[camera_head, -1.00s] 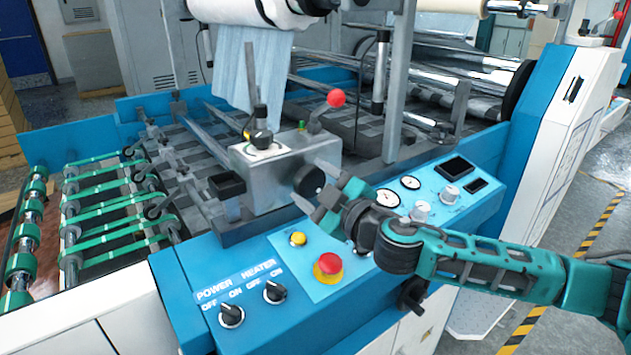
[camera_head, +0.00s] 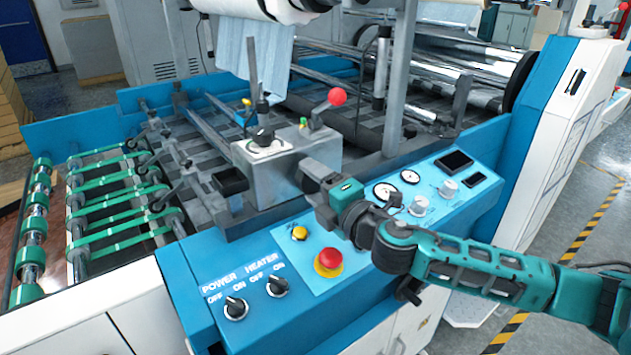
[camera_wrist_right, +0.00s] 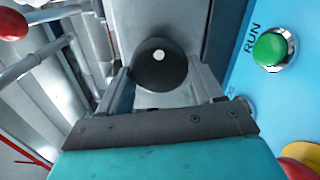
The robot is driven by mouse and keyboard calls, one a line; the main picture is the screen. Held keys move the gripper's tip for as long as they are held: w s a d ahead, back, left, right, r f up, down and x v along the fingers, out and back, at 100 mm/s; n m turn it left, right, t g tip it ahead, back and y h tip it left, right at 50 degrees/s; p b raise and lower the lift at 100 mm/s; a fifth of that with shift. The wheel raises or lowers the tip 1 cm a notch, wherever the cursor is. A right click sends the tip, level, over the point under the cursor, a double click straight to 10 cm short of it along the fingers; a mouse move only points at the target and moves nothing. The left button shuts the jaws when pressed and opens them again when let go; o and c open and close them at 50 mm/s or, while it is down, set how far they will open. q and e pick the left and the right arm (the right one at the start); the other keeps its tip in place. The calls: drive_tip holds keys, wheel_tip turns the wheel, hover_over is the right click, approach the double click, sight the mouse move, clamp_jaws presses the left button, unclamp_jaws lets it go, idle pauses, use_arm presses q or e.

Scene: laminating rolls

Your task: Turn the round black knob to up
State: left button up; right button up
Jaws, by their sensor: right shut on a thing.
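The round black knob (camera_wrist_right: 158,72) is in the right wrist view, with a small white dot on its face a little above the middle. My right gripper (camera_wrist_right: 162,88) is shut on it, one grey finger on each side. In the head view my right gripper (camera_head: 312,180) is at the right-hand face of the grey metal box (camera_head: 265,180) and hides most of the knob. The knob's pointing direction cannot be told from the head view. My left gripper is not in view.
Below the arm, the blue panel carries a red stop button (camera_head: 328,262), a yellow button (camera_head: 299,233), and power (camera_head: 235,308) and heater (camera_head: 277,286) switches. A green run button (camera_wrist_right: 270,48) is beside the knob.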

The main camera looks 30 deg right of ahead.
drive_tip(key=n, duration=0.4)
drive_tip(key=shift+f+n, duration=0.15)
drive_tip(key=shift+n, duration=0.15)
drive_tip(key=n, duration=0.4)
drive_tip(key=shift+d+n, duration=0.15)
drive_tip(key=shift+n, duration=0.15)
drive_tip(key=n, duration=0.4)
drive_tip(key=shift+d+f+n, duration=0.1)
drive_tip(key=shift+n, duration=0.2)
drive_tip(key=shift+d+n, duration=0.1)
drive_tip(key=shift+n, duration=1.7)
drive_tip(key=o, duration=1)
drive_tip(key=shift+o, duration=0.2)
